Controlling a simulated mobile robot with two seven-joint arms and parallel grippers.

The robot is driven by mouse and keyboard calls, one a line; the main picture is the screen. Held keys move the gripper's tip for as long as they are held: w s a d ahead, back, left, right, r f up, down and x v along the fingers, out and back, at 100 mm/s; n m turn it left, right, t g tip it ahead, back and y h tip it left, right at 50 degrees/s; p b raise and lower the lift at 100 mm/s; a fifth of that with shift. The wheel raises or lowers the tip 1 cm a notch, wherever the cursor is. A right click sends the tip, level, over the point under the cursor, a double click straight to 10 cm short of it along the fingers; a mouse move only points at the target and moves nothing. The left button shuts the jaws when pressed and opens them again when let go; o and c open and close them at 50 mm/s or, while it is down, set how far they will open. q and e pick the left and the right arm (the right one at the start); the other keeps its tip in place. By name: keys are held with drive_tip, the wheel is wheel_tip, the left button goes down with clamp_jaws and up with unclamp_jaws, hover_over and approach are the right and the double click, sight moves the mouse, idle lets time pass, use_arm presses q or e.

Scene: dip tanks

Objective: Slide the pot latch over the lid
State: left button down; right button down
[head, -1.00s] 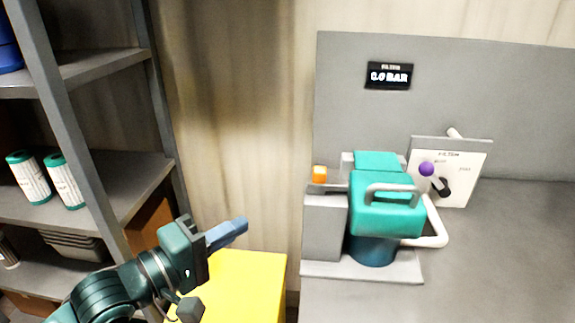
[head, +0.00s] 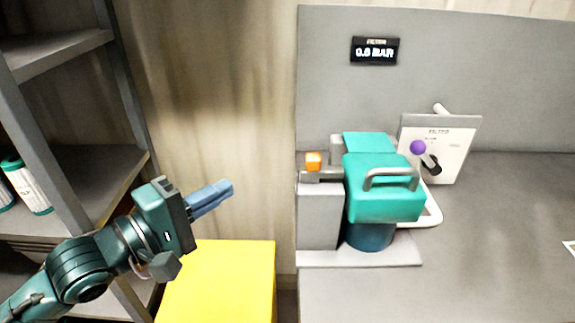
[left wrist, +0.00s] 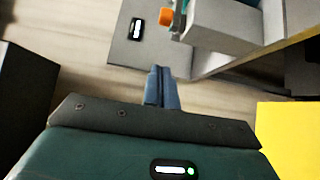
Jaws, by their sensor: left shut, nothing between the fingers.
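The filter pot (head: 368,236) is dark blue-green and stands upright on the grey bench. Its teal lid (head: 385,190) with a grey handle is on top. The latch is a grey bar with an orange knob (head: 313,161) on the grey block just left of the lid. The knob also shows in the left wrist view (left wrist: 166,16). My left gripper (head: 212,196) is shut and empty, in the air left of the pot and latch, apart from both. Its blue fingers show together in the left wrist view (left wrist: 161,88). My right gripper is not in view.
A yellow box (head: 225,280) stands below my left gripper. A grey shelf (head: 75,55) with filter cartridges (head: 27,187) is at the left. A white panel (head: 437,145) with a purple-knobbed lever is right of the lid. A pressure display (head: 374,51) reads about 0.6 BAR.

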sight(314, 166)
use_arm(q)
drive_tip(key=s+d+p+x, duration=0.2)
drive_tip(key=x, duration=1)
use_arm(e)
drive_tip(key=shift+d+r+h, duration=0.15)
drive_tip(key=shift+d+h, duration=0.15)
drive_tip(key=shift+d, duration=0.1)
use_arm(q)
drive_tip(key=shift+w+d, duration=0.1)
drive_tip(key=d+p, duration=0.1)
drive_tip(key=d, duration=0.2)
drive_tip(key=shift+d+r, duration=0.1)
drive_tip(key=shift+d, duration=0.1)
drive_tip(key=shift+d+p, duration=0.3)
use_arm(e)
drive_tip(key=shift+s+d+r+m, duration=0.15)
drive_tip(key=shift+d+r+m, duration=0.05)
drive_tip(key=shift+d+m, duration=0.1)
use_arm(q)
drive_tip(key=shift+a, duration=0.1)
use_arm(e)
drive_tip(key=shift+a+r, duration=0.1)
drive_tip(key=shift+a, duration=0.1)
